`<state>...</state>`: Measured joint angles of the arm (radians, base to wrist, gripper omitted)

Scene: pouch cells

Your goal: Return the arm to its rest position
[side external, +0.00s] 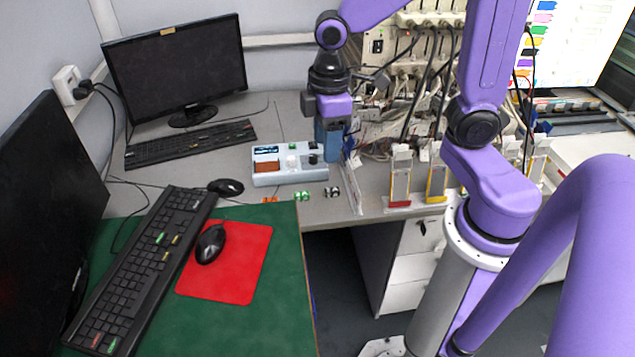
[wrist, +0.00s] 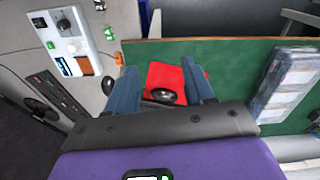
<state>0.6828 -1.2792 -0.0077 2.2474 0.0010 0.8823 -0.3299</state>
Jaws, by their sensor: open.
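My gripper (side external: 328,155) hangs over the grey desk, close to the right end of a light instrument box (side external: 290,164) in the side view. Its blue fingers point down. In the wrist view my gripper (wrist: 160,75) has its two blue fingers spread apart. Nothing is held between them; a red mouse pad (wrist: 163,72) with a black mouse shows far beyond the gap. The side view does not clearly show the clearance between the fingertips and the desk.
Several small parts, one green (side external: 302,196), lie at the desk edge. Cell holders (side external: 400,178) and a wired rack (side external: 405,65) stand to the right. A monitor (side external: 176,68) and keyboard (side external: 190,143) are at back left. A green mat (side external: 265,310) covers the near desk.

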